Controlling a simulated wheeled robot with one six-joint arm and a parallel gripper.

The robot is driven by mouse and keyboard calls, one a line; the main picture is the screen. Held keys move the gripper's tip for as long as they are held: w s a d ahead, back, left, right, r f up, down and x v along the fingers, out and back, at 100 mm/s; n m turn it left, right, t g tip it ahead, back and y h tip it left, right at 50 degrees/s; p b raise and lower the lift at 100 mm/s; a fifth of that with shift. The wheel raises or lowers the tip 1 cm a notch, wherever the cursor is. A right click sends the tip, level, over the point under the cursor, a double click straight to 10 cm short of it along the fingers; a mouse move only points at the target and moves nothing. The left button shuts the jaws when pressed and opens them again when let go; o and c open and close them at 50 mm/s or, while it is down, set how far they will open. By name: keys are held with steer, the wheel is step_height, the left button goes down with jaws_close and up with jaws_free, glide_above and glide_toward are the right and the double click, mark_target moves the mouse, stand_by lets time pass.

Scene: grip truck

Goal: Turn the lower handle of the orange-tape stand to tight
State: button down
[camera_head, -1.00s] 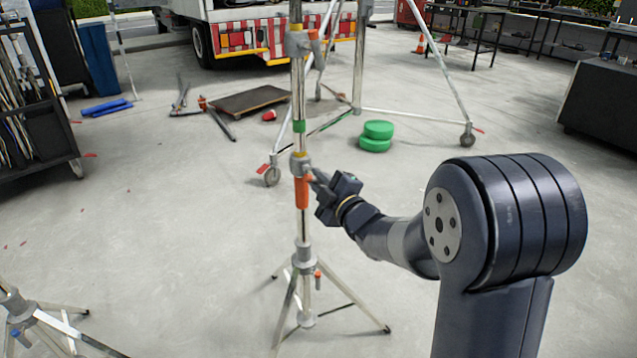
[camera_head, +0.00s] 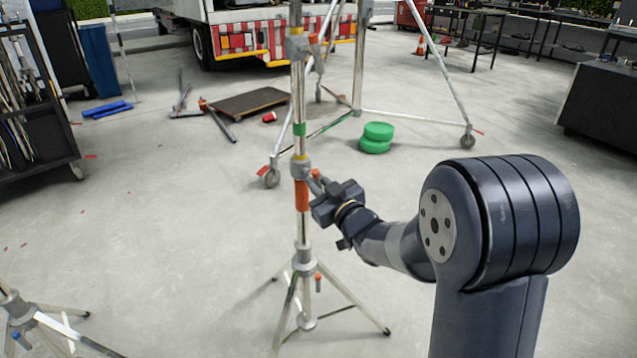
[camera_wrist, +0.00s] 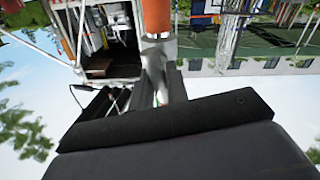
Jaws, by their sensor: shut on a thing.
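The orange-tape stand (camera_head: 303,193) stands upright left of my arm, with an orange band on its pole below a grey collar (camera_head: 300,166). The lower handle (camera_head: 316,181) sticks out from this collar to the right, with an orange tip. My gripper (camera_head: 318,192) is at this handle, right of the pole. In the wrist view my gripper (camera_wrist: 150,97) is shut on the grey handle (camera_wrist: 157,68), beside the orange-banded pole (camera_wrist: 156,15). The jaws partly hide the handle. I cannot tell how tight the collar is.
The stand's tripod legs (camera_head: 350,300) spread on the floor below my arm. Another stand (camera_head: 25,315) is at the lower left. Behind are a wheeled metal frame (camera_head: 415,114), green round pads (camera_head: 376,138) and a truck (camera_head: 245,35). The floor to the left is mostly clear.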

steer(key=shift+m, duration=0.5)
steer(key=c, duration=1.4)
jaws_free()
steer(key=p+v, duration=0.1)
steer(key=v, duration=0.9)
steer(key=shift+s+d, duration=0.2)
steer(key=shift+s, duration=0.15)
steer(key=b+x, duration=0.1)
steer(key=x, duration=1)
